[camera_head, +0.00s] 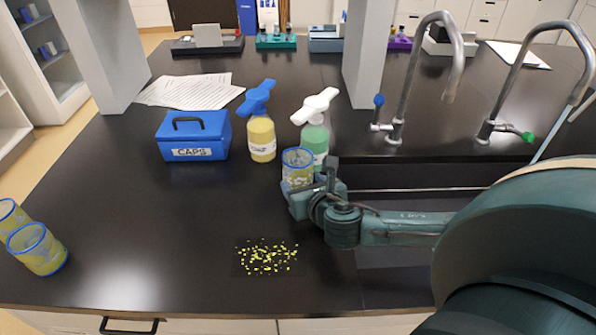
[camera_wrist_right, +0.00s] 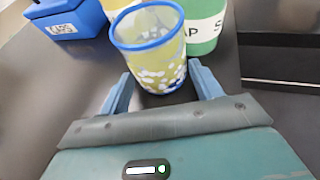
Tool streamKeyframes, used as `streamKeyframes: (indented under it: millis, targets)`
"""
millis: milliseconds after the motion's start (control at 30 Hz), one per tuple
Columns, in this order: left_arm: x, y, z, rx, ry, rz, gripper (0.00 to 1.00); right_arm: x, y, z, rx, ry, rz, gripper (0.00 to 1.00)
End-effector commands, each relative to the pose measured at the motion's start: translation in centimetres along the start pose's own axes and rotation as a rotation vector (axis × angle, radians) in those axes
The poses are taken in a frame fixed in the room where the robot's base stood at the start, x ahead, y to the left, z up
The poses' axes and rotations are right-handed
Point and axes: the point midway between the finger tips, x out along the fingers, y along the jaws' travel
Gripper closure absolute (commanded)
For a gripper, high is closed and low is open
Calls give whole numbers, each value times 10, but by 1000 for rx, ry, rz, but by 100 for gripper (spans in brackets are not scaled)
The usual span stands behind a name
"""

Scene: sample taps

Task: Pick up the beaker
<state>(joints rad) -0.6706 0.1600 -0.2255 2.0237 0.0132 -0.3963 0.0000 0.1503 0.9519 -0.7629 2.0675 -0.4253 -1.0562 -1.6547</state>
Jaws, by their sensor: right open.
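A clear beaker with a blue rim and yellow and white markings (camera_head: 297,162) stands upright on the black bench, in front of the soap bottle. It also shows in the right wrist view (camera_wrist_right: 148,60), just beyond the fingertips. My right gripper (camera_head: 310,190) is open and close to the beaker's near side; in the right wrist view its two blue fingers (camera_wrist_right: 160,88) point toward the beaker's lower part, one on each side. The head view hides the beaker's base behind the gripper. Two similar beakers (camera_head: 38,249) stand at the left edge. My left gripper is not in view.
A green soap bottle with a white top (camera_head: 315,136) stands right behind the beaker. A yellow bottle with a blue top (camera_head: 262,138) and a blue CAPS box (camera_head: 194,140) stand left of it. Yellow-green bits (camera_head: 267,257) lie in front. A sink with taps (camera_head: 397,130) is right.

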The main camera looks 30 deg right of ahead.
Motion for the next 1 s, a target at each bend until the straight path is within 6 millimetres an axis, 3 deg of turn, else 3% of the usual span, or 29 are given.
streamKeyframes:
  millis: [200,467,800,1000]
  targets:
    - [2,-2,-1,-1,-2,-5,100,25,0,2,-1,0,0,36]
    - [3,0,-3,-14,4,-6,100,27,0,1,-1,1,1,37]
    - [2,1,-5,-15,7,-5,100,27,0,2,-1,0,0,63]
    - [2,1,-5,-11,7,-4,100,27,0,2,-1,0,0,64]
